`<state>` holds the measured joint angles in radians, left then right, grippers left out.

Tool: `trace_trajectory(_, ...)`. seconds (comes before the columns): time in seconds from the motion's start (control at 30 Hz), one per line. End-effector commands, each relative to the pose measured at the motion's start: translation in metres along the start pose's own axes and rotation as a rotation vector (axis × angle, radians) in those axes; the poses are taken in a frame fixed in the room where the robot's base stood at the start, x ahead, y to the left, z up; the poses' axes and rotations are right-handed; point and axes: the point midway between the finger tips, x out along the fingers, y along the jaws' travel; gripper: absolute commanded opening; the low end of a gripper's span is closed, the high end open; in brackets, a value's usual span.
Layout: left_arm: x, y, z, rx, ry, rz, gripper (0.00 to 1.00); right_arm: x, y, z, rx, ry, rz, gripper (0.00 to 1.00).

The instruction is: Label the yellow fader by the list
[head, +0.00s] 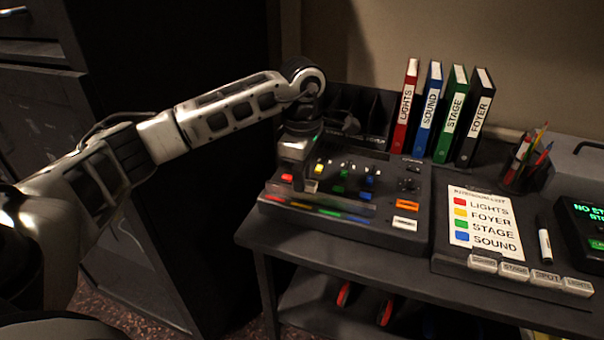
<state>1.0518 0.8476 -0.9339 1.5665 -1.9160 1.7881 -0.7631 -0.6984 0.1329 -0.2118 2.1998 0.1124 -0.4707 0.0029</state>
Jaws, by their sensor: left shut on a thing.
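The mixing desk (390,228) stands on the table with red (287,178), yellow (319,168), green (338,189) and blue (366,196) fader caps. A strip with red, yellow, green and blue patches runs along its front. The list (485,222) pairs red with LIGHTS, yellow with FOYER, green with STAGE and blue with SOUND. My left gripper (298,184) points down over the desk's left part, beside the yellow cap. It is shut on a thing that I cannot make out. Several white label tiles (546,279) lie in a row below the list. My right gripper is out of view.
Red, blue, green and black binders (447,115) stand behind the desk. A pen cup (521,170), a black marker (545,245) and a display with green text (585,225) are at the right. A dark divided rack (355,112) stands behind my left gripper.

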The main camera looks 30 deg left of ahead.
Motion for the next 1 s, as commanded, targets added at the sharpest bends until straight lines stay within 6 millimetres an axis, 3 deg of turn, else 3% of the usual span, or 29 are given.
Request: trace_trajectory(1.0,0.0059,-0.0001,-0.0001,0.000,0.000,-0.001,0.00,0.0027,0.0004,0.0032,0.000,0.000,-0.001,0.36)
